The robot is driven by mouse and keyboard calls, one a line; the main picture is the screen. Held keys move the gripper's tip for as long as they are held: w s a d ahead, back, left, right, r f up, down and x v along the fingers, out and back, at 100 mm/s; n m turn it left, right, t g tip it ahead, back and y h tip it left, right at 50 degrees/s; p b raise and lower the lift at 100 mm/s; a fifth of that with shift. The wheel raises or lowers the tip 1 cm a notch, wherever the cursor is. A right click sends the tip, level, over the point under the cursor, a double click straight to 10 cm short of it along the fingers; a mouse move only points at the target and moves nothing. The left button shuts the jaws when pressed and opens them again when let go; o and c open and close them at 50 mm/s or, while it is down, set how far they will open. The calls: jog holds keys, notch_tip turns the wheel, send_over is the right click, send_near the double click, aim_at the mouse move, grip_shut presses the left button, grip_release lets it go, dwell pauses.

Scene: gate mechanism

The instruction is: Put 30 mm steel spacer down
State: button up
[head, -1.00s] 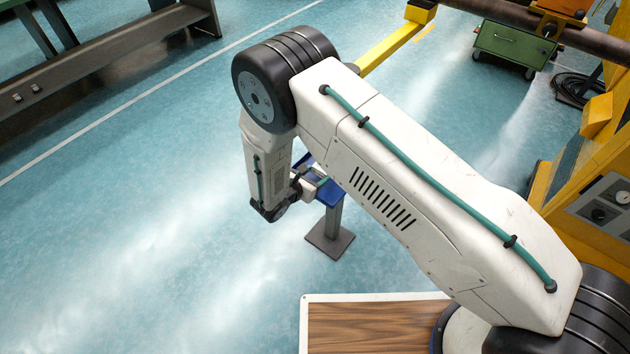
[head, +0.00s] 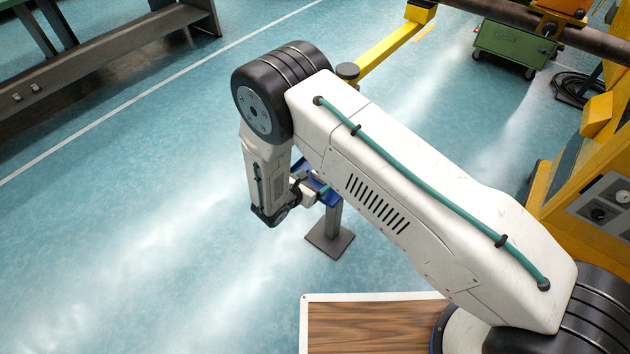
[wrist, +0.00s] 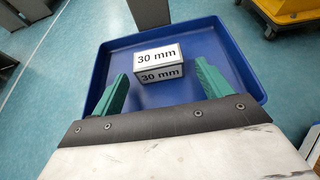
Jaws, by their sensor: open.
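The 30 mm steel spacer (wrist: 160,63) is a small block with "30 mm" printed on its top and near side. It rests in a blue tray (wrist: 232,50) in the wrist view. My gripper (wrist: 158,85) is open, its two green fingers apart on either side and on the near side of the spacer. The fingers do not appear to touch it. In the head view the tray (head: 329,196) shows on a grey stand (head: 331,226), partly behind my arm. The spacer is hidden there.
A green wheeled cart (head: 513,46) stands at the upper right near yellow machinery (head: 590,160). A dark bench frame (head: 110,55) is at the upper left. A wood-topped platform (head: 375,325) lies at the bottom. The floor left of the stand is clear.

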jog(key=v, duration=1.1)
jog(key=shift+s+a, duration=0.2)
jog(key=shift+s, duration=0.1)
